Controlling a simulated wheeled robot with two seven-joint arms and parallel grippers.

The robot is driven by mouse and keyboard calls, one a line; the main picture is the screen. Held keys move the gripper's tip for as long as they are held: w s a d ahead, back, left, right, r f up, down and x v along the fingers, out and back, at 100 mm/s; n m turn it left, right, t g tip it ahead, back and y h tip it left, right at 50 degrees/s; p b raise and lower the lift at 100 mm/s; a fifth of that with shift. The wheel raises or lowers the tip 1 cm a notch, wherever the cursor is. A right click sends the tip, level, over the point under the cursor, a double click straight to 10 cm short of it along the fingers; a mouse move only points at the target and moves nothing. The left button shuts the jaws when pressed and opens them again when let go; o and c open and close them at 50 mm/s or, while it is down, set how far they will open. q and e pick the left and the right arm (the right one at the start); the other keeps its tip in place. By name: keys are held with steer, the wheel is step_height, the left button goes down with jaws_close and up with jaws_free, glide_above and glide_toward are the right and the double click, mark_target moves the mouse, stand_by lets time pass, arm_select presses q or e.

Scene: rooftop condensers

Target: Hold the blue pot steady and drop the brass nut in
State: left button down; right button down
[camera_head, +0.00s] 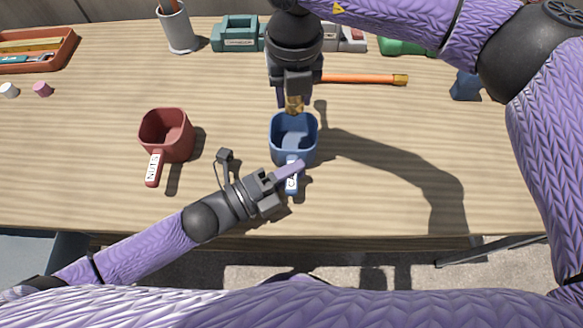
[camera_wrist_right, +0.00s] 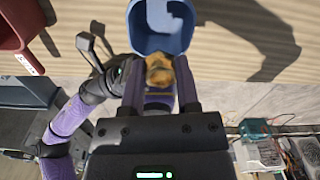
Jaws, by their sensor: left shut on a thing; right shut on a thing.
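The blue pot (camera_head: 281,151) stands upright on the wooden table with its labelled handle toward me. My left gripper (camera_head: 290,173) is shut on that handle. The brass nut (camera_head: 294,104) is held in my right gripper (camera_head: 292,101), which points down at the far rim of the pot. In the right wrist view the nut (camera_wrist_right: 159,72) sits between the two fingers, and the blue pot (camera_wrist_right: 162,40) lies just beyond it. The nut looks to be above the rim; its exact height is hard to tell.
A red pot (camera_head: 166,132) with a labelled handle stands to the left. An orange screwdriver-like tool (camera_head: 365,79) lies behind on the right. A pen cup (camera_head: 179,32), a teal case (camera_head: 236,34) and an orange tray (camera_head: 62,57) line the back. The table right of the blue pot is clear.

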steer(key=shift+f, duration=0.85)
steer(key=shift+c, duration=1.3)
jaws_free()
step_height(320, 180, up, 12)
arm_select(q)
jaws_free()
steer(key=p+v, duration=0.2)
steer(key=v, duration=0.7)
arm_select(e)
step_height(320, 180, up, 2)
steer(key=shift+s+r, duration=0.1)
steer(key=shift+r, duration=0.1)
arm_select(q)
steer(key=shift+r, duration=0.1)
arm_select(e)
steer(key=shift+r, duration=0.1)
